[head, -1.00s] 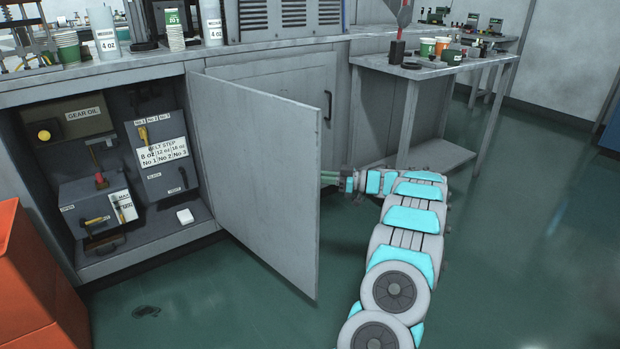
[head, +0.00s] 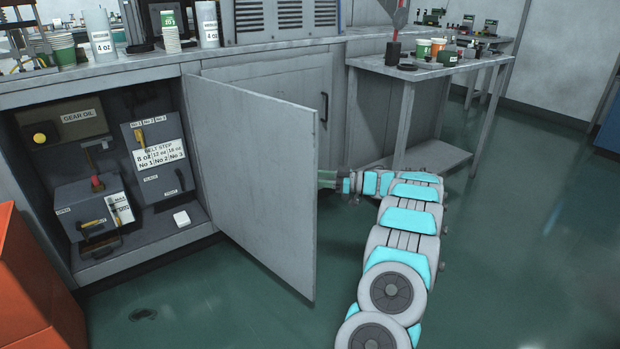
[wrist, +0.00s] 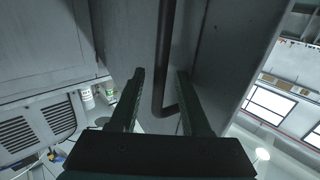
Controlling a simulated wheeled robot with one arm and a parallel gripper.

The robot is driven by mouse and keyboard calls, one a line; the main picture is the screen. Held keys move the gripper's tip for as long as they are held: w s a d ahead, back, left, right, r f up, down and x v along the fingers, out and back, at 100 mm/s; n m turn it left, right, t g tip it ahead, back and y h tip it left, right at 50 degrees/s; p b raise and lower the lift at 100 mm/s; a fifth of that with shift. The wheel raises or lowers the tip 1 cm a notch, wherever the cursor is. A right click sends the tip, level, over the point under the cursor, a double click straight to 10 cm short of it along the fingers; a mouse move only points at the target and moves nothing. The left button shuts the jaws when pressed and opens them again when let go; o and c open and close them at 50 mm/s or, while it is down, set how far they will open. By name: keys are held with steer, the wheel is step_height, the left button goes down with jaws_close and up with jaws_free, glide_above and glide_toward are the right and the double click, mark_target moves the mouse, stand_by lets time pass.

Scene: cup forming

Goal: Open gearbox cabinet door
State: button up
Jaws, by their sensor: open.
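The gearbox cabinet door (head: 255,185) is a grey panel that stands swung well out from the cabinet, and the gearbox compartment (head: 110,165) behind it is exposed at the left. My gripper reaches behind the door's outer face from the right, so its fingers are hidden in the head view. In the wrist view my gripper (wrist: 160,98) is open, with a dark bar handle (wrist: 166,60) between its two fingers. The handle runs along the grey door face (wrist: 205,70). I cannot tell whether either finger touches it.
A second closed door with a dark handle (head: 323,107) is behind the open one. A grey side table (head: 425,70) stands at the right. An orange block (head: 35,290) is at the lower left. The green floor (head: 520,230) at the right is clear.

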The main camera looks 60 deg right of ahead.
steer(key=v, duration=0.7)
steer(key=shift+s+d+b, duration=0.2)
steer(key=shift+s+b, duration=0.1)
steer(key=shift+b, duration=0.15)
